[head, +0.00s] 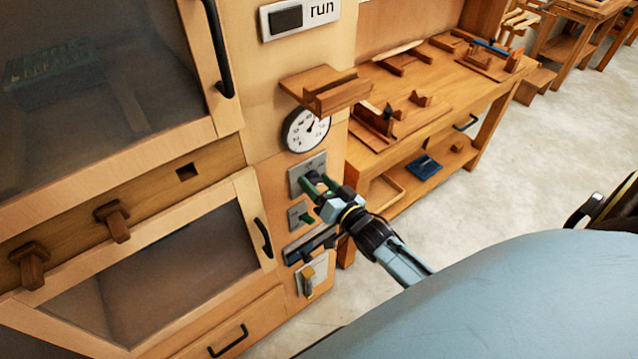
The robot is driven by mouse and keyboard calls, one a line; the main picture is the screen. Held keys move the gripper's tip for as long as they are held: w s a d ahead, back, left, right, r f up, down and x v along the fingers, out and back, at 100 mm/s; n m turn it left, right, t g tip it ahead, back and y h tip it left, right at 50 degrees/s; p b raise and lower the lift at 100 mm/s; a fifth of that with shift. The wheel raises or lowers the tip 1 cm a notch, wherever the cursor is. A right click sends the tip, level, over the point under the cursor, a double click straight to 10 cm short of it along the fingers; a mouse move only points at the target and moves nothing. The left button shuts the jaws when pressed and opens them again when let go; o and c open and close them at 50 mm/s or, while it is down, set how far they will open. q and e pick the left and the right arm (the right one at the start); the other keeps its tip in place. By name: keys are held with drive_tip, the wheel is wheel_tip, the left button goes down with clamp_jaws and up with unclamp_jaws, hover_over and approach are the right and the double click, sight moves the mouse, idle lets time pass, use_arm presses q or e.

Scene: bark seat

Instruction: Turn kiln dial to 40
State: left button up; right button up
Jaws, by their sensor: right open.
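The kiln (150,185) is a wooden cabinet with dark glass doors on the left. A round white gauge (305,130) with a dark needle is on its front panel. Below it, a grey plate (297,178) carries a green part, probably the dial, mostly covered by my gripper. My right gripper (314,183) is open at this plate, its fingers around or just in front of the green part; I cannot tell whether they touch it. The dial's setting is not readable. My left gripper is not in view.
A "run" display (290,17) and a wooden ledge (325,90) are above the gauge. Below are a smaller green switch (306,217) and a wooden lever (308,283). A cluttered workbench (440,90) stands behind on the right. The floor (500,185) beside it is clear.

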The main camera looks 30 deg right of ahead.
drive_tip(key=shift+c, duration=0.3)
drive_tip(key=c, duration=0.9)
drive_tip(key=shift+n, duration=0.4)
drive_tip(key=shift+r+n, duration=0.1)
drive_tip(key=shift+n, duration=0.8)
drive_tip(key=n+p, duration=0.1)
drive_tip(key=n, duration=0.2)
drive_tip(key=shift+a+n, duration=0.1)
drive_tip(key=shift+n, duration=0.2)
drive_tip(key=n, duration=0.5)
drive_tip(key=shift+a+n, duration=0.1)
drive_tip(key=shift+n, duration=0.2)
